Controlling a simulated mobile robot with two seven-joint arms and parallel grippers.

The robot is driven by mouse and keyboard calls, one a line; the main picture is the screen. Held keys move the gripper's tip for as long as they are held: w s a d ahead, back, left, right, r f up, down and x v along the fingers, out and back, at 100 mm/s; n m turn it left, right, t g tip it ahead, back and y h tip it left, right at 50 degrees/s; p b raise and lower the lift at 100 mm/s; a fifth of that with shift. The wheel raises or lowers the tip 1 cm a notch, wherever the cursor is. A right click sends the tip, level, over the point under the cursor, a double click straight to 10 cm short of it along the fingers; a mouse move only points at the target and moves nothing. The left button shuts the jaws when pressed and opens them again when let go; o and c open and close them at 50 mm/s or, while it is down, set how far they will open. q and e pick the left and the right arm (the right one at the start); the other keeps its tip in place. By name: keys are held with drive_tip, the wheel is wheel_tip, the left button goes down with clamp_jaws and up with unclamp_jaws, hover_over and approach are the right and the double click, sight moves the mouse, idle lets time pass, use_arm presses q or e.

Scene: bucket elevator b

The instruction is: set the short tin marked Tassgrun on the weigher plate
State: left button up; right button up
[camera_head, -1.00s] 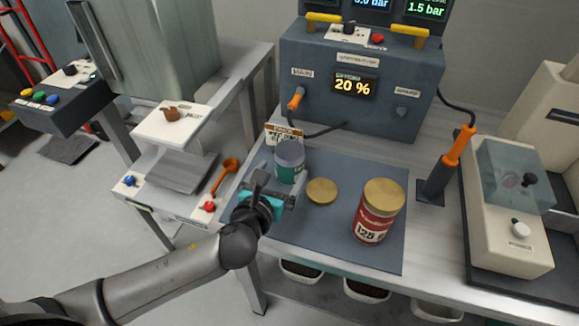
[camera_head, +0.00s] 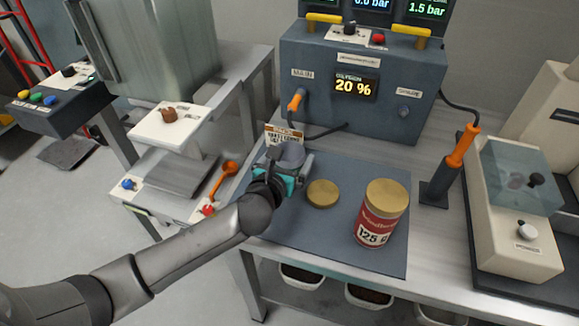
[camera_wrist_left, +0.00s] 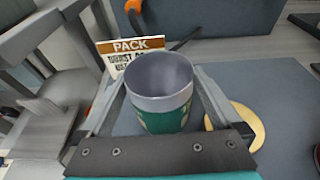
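A short green tin with a grey rim (camera_head: 291,155) stands upright on the dark mat (camera_head: 345,236). It has no lid on and looks empty in the left wrist view (camera_wrist_left: 162,85); its lettering is not readable. My left gripper (camera_head: 287,165) is at the tin, with one finger on each side of it. In the wrist view the fingers look apart from its walls, so the gripper appears open around it. A flat grey plate (camera_head: 178,176), which looks like the weigher plate, lies on the low bench to the left. My right gripper is out of view.
A gold lid (camera_head: 322,193) lies right of the tin. A taller red jar with a gold lid (camera_head: 381,214) stands further right. A PACK card (camera_head: 283,135) stands behind the tin. An orange scoop (camera_head: 222,180) lies by the grey plate, below a raised white platform (camera_head: 172,128).

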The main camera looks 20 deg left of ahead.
use_arm(q)
drive_tip(key=c, duration=0.9)
